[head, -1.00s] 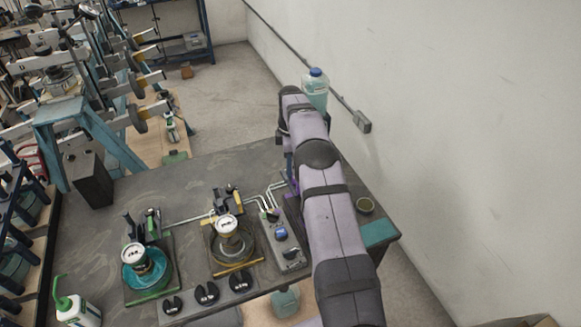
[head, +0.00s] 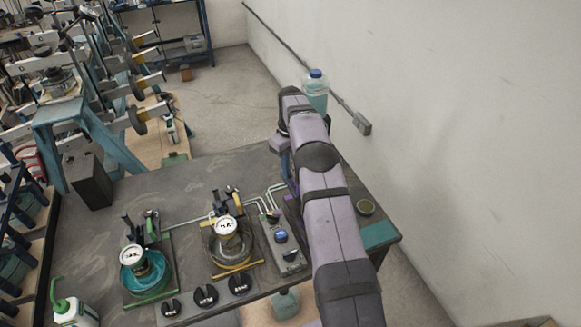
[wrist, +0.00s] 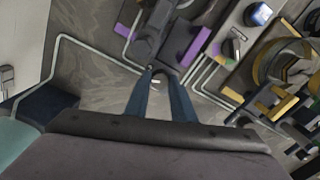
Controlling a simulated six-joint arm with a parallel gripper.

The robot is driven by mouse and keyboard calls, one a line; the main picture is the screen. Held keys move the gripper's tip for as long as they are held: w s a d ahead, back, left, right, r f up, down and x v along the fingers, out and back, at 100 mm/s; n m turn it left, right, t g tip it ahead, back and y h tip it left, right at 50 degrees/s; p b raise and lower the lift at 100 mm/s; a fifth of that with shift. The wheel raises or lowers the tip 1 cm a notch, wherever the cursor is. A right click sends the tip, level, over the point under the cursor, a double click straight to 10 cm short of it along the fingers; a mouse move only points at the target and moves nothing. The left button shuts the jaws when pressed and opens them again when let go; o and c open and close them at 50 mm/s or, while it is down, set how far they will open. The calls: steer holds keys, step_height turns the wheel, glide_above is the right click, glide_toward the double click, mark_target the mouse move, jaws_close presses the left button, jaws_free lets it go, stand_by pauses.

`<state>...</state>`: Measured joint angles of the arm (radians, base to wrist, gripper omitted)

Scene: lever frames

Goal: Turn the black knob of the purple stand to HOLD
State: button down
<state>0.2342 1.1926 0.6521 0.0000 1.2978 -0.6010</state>
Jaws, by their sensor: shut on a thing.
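The purple stand shows as purple pieces in the wrist view (wrist: 190,46), at the top middle, with a dark grey body between them. In the head view only a sliver of purple (head: 291,190) shows beside my arm. My gripper (wrist: 163,74) points at the stand, its two blue fingers close together at the tips. They are shut on a small dark part, which I take to be the black knob (wrist: 160,75). The fingers cover most of it. A small pale mark shows between them. No HOLD lettering can be read, so the knob's setting is unclear.
A grey box with a blue knob (head: 281,237) stands left of my arm. Yellow (head: 232,268) and green (head: 150,300) stands with white-faced gauges are farther left. Thin metal pipes (wrist: 95,46) run along the table. A bottle (head: 316,90) stands behind my arm.

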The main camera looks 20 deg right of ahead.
steer(key=shift+m, duration=0.6)
steer(key=shift+r, duration=0.1)
steer(key=c, duration=1.5)
jaws_free()
steer(key=shift+w+r+b, duration=0.1)
steer(key=shift+r+b, duration=0.45)
steer(key=shift+r, duration=3.1)
